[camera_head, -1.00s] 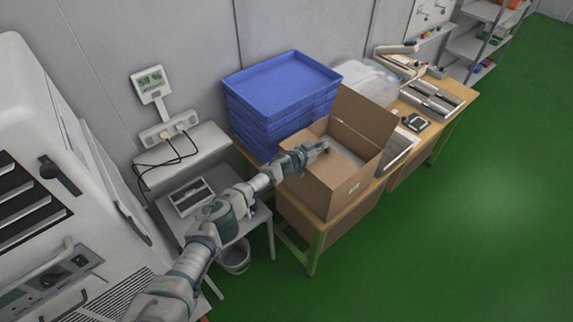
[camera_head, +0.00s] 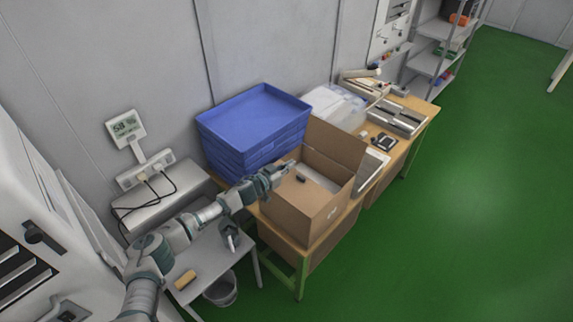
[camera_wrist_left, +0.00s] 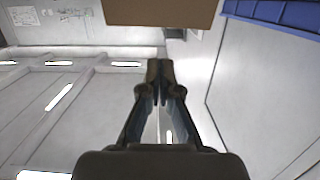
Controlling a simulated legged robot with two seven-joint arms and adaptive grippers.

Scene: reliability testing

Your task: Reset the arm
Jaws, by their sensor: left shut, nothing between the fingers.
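My left arm reaches in from the left in the head view. Its gripper (camera_head: 286,167) is at the near left rim of an open cardboard box (camera_head: 310,213). In the left wrist view the two fingers (camera_wrist_left: 160,70) are together at their tips, with nothing between them. The wrist view looks towards walls and ceiling-like panels, with a brown cardboard edge (camera_wrist_left: 160,12) at the top. A small dark item (camera_head: 300,179) shows inside the box. My right gripper is not in view.
Stacked blue trays (camera_head: 255,118) stand behind the box on the wooden table (camera_head: 424,112). A small grey table (camera_head: 212,262) holds a dark grey device (camera_head: 230,236) and a tan block (camera_head: 185,280). A bin (camera_head: 221,290) stands below. Green floor (camera_head: 470,220) is clear at right.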

